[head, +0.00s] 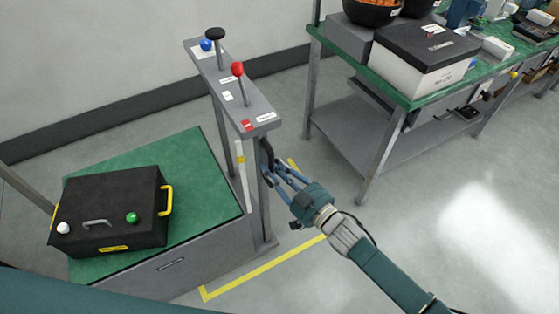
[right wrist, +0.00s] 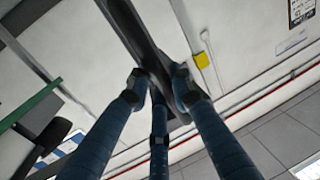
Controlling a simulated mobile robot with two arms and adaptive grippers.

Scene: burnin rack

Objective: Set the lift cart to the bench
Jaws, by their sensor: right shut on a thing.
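The lift cart has a green top (head: 195,180) and grey sides, with a grey control panel (head: 225,85) on posts at its right end. The panel carries a red-knobbed lever (head: 238,70), a blue knob (head: 206,45) and a black knob (head: 215,33). My right gripper (head: 271,172) is shut on a dark handle (head: 266,150) on the post below the panel. In the right wrist view its fingers close around the dark bar (right wrist: 128,28). The green-topped bench (head: 410,98) stands apart from the cart, at the upper right. My left gripper is not in view.
A black case (head: 110,205) with a yellow handle, a green knob and a white knob lies on the cart. Yellow floor tape (head: 265,267) runs beside the cart. Boxes, including a black-and-white one (head: 425,60), crowd the bench. Grey floor (head: 430,185) is clear at right.

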